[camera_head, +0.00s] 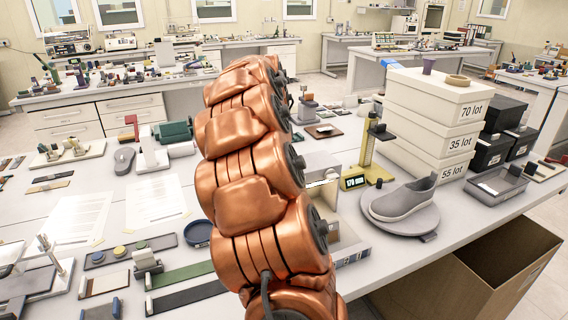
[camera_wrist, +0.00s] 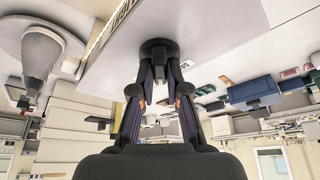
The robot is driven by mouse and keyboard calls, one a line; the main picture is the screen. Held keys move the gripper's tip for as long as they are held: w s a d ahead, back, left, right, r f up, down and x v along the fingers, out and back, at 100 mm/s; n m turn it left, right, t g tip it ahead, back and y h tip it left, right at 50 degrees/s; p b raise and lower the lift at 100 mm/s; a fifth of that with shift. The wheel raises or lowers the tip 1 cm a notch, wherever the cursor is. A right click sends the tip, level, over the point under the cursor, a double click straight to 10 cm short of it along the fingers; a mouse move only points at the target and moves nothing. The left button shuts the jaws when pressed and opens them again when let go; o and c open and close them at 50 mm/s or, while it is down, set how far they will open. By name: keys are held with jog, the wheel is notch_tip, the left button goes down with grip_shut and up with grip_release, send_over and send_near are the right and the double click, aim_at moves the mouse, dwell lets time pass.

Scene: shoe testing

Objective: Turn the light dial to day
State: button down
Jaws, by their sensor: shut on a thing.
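The light dial (camera_wrist: 158,45) is a dark round knob on a pale, flat panel (camera_wrist: 215,35), at the top middle of the wrist view. My gripper (camera_wrist: 159,68) is shut on it, with the two fingertips on either side of its raised grip. The dial's markings are too small or hidden to read, so its setting cannot be told. In the head view my copper-coloured arm covers the middle, and the dial and my gripper are hidden behind it. Part of a pale box (camera_head: 352,256) with a marked front edge shows just right of the arm.
Right of the arm, a grey shoe (camera_head: 404,198) rests on a round grey plate (camera_head: 385,222). A yellow gauge (camera_head: 366,165) stands behind it, beside stacked white boxes (camera_head: 430,122). An open cardboard box (camera_head: 480,275) is below the table's right edge. Tools and papers (camera_head: 156,198) lie left.

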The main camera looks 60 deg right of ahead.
jog(key=n+b, duration=0.2)
jog(key=n+t+b, duration=0.1)
jog(key=n, duration=0.1)
jog(key=shift+s+a+f+t+y+b, duration=0.1)
jog(key=shift+s+f+t+y+b, duration=0.05)
jog(key=shift+f+t+y+b, duration=0.2)
jog(key=shift+s+r+n+t+y+b, duration=0.1)
jog(key=shift+n+t+y+b, duration=0.25)
jog(key=shift+n+b, duration=0.65)
jog(key=shift+s+r+n+t+y+b, duration=0.1)
jog(key=shift+n+t+y+b, duration=0.25)
jog(key=shift+n, duration=1.15)
jog(key=shift+r, duration=0.1)
jog(key=c, duration=1.2)
grip_release()
jog(key=shift+o, duration=0.2)
jog(key=shift+w+r, duration=0.1)
jog(key=shift+r, duration=0.4)
jog(key=v, duration=1.1)
